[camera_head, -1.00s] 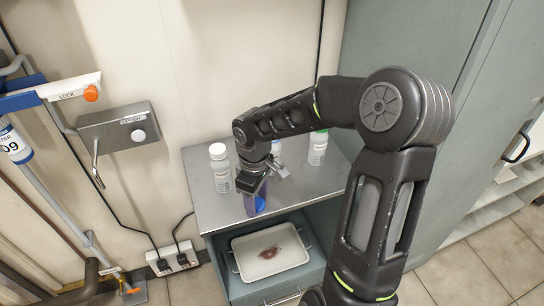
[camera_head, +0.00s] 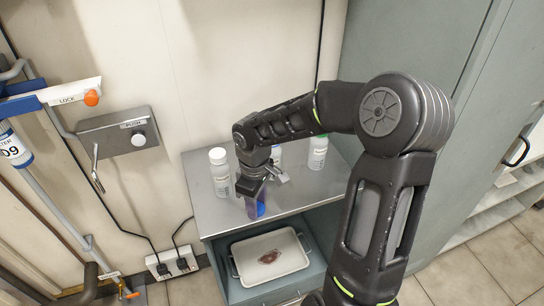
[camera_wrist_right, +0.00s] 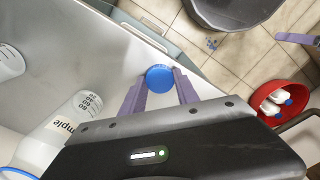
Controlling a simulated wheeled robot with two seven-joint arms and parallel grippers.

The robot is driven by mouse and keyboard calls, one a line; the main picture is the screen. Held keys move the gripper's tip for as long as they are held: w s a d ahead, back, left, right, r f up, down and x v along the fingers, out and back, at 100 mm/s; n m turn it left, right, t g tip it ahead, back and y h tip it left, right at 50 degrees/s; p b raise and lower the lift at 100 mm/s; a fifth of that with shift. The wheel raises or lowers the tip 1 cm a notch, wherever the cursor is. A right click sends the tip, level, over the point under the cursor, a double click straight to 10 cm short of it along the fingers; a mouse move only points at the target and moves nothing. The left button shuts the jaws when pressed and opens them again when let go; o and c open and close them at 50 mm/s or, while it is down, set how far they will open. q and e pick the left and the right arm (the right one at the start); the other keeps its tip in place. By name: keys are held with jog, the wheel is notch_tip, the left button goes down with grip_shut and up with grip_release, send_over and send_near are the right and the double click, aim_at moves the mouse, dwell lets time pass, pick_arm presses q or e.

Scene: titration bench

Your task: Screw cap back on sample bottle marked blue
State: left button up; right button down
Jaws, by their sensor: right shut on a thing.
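My right gripper (camera_head: 253,205) is over the front of the steel bench top. Its purple fingers are shut on a round blue cap (camera_wrist_right: 159,77), which sits at their tips in the wrist view. The cap also shows in the head view (camera_head: 258,210), apart from the bottles. A white bottle with a "Sample" label (camera_wrist_right: 72,122) stands beside the gripper in the wrist view. A blue edge (camera_wrist_right: 18,174) shows at the lower left there; I cannot tell what it belongs to. A bottle (camera_head: 275,155) stands behind the gripper in the head view, mostly hidden. My left gripper is out of view.
A white-capped bottle (camera_head: 220,175) stands left of the gripper, a green-capped bottle (camera_head: 317,154) behind right. Below, an open drawer holds a white tray (camera_head: 243,272) with a brownish-red item. A tall grey-green cabinet (camera_head: 400,45) bounds the right. The bench front is clear.

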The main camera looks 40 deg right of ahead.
pick_arm(q)
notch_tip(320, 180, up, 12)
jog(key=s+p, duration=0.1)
jog(key=p, duration=1.2)
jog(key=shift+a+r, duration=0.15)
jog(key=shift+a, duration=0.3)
pick_arm(e)
notch_tip(320, 180, up, 17)
jog(key=shift+s, duration=0.1)
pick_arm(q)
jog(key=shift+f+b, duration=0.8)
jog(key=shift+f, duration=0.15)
pick_arm(e)
jog(key=s+a, duration=0.2)
jog(key=s, duration=0.5)
jog(key=s+a, duration=0.3)
jog(key=s, duration=0.5)
jog(key=shift+a, duration=0.15)
